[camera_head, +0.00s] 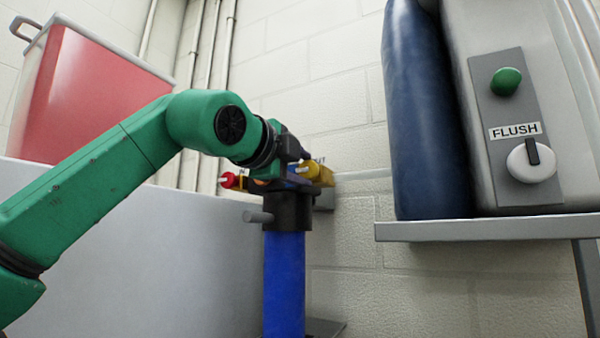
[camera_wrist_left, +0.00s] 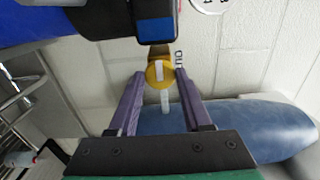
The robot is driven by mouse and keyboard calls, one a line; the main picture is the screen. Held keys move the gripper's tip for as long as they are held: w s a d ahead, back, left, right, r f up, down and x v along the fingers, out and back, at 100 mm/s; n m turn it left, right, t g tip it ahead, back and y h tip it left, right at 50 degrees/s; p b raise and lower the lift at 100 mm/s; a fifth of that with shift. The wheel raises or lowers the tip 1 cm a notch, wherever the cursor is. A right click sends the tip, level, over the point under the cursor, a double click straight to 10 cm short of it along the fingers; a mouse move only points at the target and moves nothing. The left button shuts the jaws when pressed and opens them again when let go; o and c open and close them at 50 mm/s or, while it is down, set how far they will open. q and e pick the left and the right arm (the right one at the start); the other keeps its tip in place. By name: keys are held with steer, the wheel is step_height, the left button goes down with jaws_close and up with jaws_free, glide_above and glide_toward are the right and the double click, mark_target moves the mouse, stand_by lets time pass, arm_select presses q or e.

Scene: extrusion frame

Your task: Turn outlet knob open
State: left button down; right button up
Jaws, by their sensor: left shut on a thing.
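The outlet knob is a yellow round knob (camera_head: 318,172) with a pale bar across its face, on the right side of the black filter head (camera_head: 288,208). It also shows in the left wrist view (camera_wrist_left: 160,80), beside a partly hidden "OUT" label. My left gripper (camera_head: 298,158) reaches the filter head from the left. In the left wrist view its two purple fingers (camera_wrist_left: 160,73) are on either side of the yellow knob and shut on it. The bar looks roughly in line with the fingers. My right gripper is in neither view.
A red knob (camera_head: 230,180) sits left of the filter head, above the blue filter housing (camera_head: 284,285). A blue tank (camera_head: 425,120) and a grey box with a FLUSH dial (camera_head: 530,162) stand on a shelf (camera_head: 490,229) at right. A red bin (camera_head: 85,90) stands at left.

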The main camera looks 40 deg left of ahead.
arm_select(q)
steer(key=shift+r, duration=0.2)
stand_by(0.3)
steer(key=shift+c, duration=2.2)
jaws_free()
steer(key=shift+o, duration=0.4)
steer(key=shift+w+f, duration=0.15)
steer(key=shift+w, duration=0.1)
steer(key=shift+s+d+f+b, duration=0.1)
steer(key=shift+s+b, duration=0.2)
steer(key=shift+s, duration=0.1)
steer(key=b+v, duration=0.3)
steer(key=v, duration=1.1)
steer(key=shift+w, duration=0.15)
